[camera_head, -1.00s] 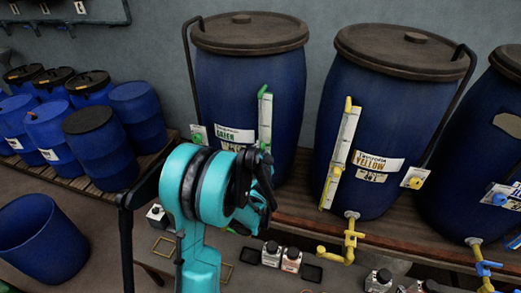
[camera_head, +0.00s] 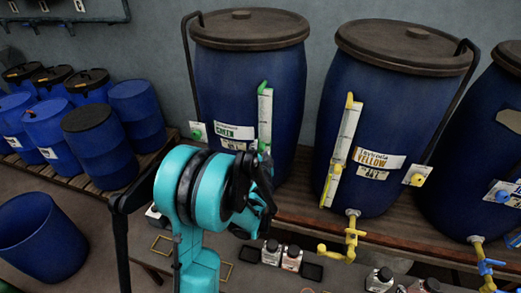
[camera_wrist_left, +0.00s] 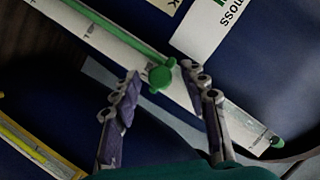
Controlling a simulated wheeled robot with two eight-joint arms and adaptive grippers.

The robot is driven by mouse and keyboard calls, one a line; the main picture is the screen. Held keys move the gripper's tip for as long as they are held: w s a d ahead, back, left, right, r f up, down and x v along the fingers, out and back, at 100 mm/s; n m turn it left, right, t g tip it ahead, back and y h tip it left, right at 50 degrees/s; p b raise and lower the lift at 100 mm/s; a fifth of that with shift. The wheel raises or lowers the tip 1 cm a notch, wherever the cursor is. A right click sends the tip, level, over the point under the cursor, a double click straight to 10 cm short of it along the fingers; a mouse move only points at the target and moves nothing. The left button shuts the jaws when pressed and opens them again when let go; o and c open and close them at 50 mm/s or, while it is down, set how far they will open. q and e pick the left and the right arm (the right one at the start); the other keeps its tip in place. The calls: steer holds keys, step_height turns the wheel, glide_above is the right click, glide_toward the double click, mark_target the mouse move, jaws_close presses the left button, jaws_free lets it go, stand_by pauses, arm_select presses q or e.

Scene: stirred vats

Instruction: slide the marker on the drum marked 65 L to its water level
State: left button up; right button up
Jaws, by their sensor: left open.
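A blue drum with a green label (camera_head: 235,131) stands behind my left gripper; its volume figure is too small to read. Its white gauge strip (camera_head: 265,105) runs down the front, with a green cap on top. In the left wrist view the strip (camera_wrist_left: 240,122) crosses diagonally with a green line along it. A round green knob (camera_wrist_left: 160,76), apparently the marker, sits on the strip between my left gripper's fingertips (camera_wrist_left: 165,88). The gripper is open, and contact with the knob cannot be told. In the head view the arm partly hides this gripper (camera_head: 262,185). My right gripper is not in view.
A blue drum with a yellow label (camera_head: 376,160) and yellow gauge (camera_head: 341,150) stands to the right, with a yellow tap (camera_head: 350,235). Another drum (camera_head: 475,160) is at the right edge. Small bottles (camera_head: 281,255) stand below. Several small blue drums (camera_head: 95,140) stand left.

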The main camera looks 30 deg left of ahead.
arm_select(q)
steer(key=v, duration=1)
steer(key=shift+s, duration=0.35)
steer(key=shift+d, duration=0.15)
steer(key=s+d+f+n+g+h+b, duration=0.1)
steer(key=s+d+f+g+h+b, duration=0.2)
steer(key=s+d, duration=0.4)
steer(key=s+d+f+n+g+h+b, duration=0.2)
steer(key=s+d+f+h+b, duration=0.2)
steer(key=s+d, duration=0.4)
steer(key=s+f+b, duration=0.1)
steer(key=s+f, duration=0.1)
steer(key=s, duration=0.1)
steer(key=shift+d+g, duration=0.25)
steer(key=shift+g, duration=0.15)
